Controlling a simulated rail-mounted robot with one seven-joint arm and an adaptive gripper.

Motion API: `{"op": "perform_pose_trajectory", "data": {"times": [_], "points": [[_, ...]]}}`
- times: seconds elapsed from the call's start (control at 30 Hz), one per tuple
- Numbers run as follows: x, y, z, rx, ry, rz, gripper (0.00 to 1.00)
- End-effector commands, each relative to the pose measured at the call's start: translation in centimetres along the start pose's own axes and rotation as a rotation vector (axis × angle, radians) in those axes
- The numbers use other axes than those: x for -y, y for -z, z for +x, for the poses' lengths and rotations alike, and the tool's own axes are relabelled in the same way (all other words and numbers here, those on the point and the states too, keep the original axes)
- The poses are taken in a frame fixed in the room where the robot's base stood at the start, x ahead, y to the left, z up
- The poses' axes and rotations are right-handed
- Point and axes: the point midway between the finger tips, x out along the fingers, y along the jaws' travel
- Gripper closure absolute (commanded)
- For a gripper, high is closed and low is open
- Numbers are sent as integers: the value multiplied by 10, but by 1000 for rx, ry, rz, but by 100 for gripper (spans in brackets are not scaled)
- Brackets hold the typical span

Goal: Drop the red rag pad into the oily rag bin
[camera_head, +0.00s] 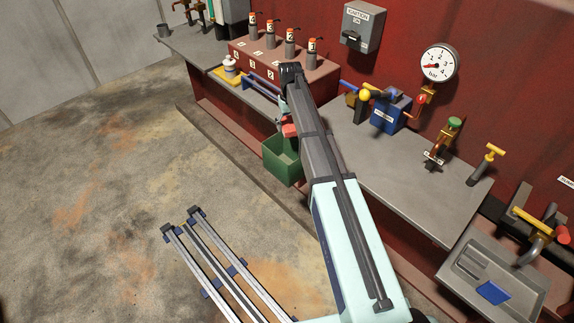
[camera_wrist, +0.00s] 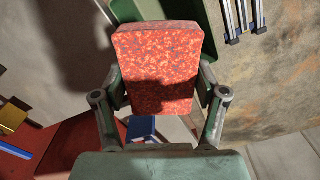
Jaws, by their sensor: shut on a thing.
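The red rag pad (camera_wrist: 158,62) is speckled red and fills the middle of the wrist view. My gripper (camera_wrist: 162,90) is shut on it, with a finger on each side. In the head view the red pad (camera_head: 290,130) shows as a small patch at the upper edge of the green open-topped bin (camera_head: 282,168), partly hidden by my arm. In the wrist view part of the green bin (camera_wrist: 207,20) shows behind the pad. I cannot tell whether the pad touches the bin.
A blue valve box (camera_head: 390,114), pressure gauge (camera_head: 439,63) and sink (camera_head: 490,285) are to the right. Open floor (camera_head: 100,200) lies left.

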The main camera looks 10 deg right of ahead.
Motion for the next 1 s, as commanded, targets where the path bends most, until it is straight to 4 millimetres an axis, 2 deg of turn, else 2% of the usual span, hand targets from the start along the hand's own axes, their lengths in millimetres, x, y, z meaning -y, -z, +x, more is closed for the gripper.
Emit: {"op": "perform_pose_trajectory", "data": {"times": [0.03, 0.33, 0.73, 0.77, 0.8, 0.83, 1.0], "points": [[0, 0, 8, 1, 0, 0, 72], [0, 0, 38, 0, 0, 1, 72], [0, 0, 42, 0, 0, 1, 72], [0, 0, 42, 0, 0, 1, 18], [0, 0, 42, 0, 0, 1, 4], [0, 0, 42, 0, 0, 1, 0], [0, 0, 42, 0, 0, 1, 0]]}}
